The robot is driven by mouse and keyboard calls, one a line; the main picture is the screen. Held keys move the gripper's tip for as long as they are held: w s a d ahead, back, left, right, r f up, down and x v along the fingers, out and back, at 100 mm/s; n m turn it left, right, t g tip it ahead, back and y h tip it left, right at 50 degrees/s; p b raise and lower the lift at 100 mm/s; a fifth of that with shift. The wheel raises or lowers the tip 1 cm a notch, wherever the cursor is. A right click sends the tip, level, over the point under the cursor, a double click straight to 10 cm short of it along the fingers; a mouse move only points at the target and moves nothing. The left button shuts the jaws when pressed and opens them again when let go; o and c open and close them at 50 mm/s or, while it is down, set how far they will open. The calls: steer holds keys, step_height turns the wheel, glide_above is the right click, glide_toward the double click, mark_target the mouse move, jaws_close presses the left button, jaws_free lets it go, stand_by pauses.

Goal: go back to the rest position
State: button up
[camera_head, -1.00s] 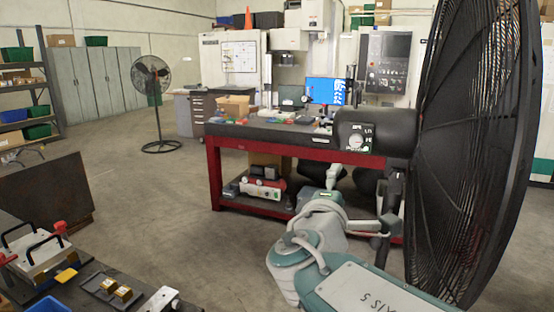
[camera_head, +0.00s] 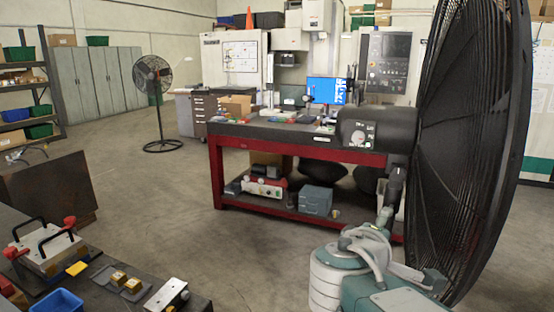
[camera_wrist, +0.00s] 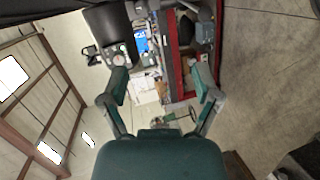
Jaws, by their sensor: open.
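My arm (camera_head: 350,275) shows at the lower right of the head view, folded low in front of the large black fan. The fingers are not clearly visible there. In the wrist view my gripper (camera_wrist: 160,88) is open, with its two green-grey fingers wide apart and nothing between them. Beyond the fingers, the wrist view shows the red bench (camera_wrist: 174,65) and the screen (camera_wrist: 142,42), turned sideways and well away from the fingertips.
A large black fan (camera_head: 475,150) fills the right side, close to my arm. A red-framed bench (camera_head: 300,148) stands ahead. A dark worktop (camera_head: 92,302) at lower left carries a mould base (camera_head: 48,250), small brass-coloured blocks (camera_head: 126,280) and a blue bin (camera_head: 58,302). Open floor lies between.

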steer(key=s+d+f+m+g+y, duration=0.3)
steer(key=s+f+m+g, duration=0.3)
steer(key=s+f, duration=0.35)
steer(key=s+a+f+m+g+y, duration=0.1)
steer(key=s+a+f+m+y, duration=0.3)
steer(key=s+a+f+y, duration=0.1)
steer(key=shift+s, duration=0.65)
steer(key=shift+f, duration=0.1)
